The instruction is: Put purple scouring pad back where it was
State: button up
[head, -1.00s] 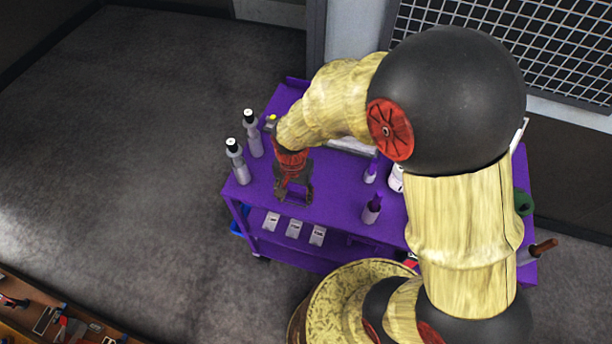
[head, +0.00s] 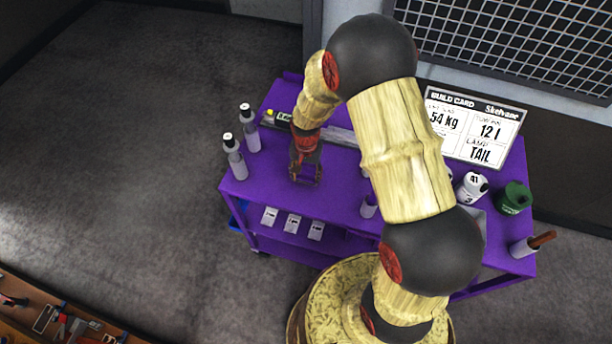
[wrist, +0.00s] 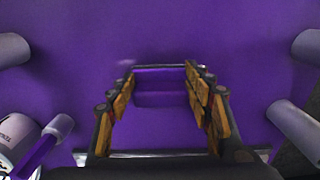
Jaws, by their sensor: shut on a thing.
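My gripper (head: 306,180) is above the left part of the purple cart top (head: 255,190) in the head view. In the wrist view my gripper (wrist: 160,82) has its wooden-looking fingers on both sides of a purple block, the purple scouring pad (wrist: 160,97). The fingers are shut on it. The pad is nearly the same colour as the cart top, so its edges are hard to see and its height above the top is unclear. In the head view I cannot make out the pad.
Two grey bottles (head: 234,160) stand at the cart's left edge. A build card (head: 472,125), a white canister (head: 471,188), a green can (head: 513,198) and a holder with a brown handle (head: 524,247) are on the right.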

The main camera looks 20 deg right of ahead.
jog(key=shift+f, duration=0.65)
jog(key=shift+f, duration=0.1)
jog(key=o, duration=1.1)
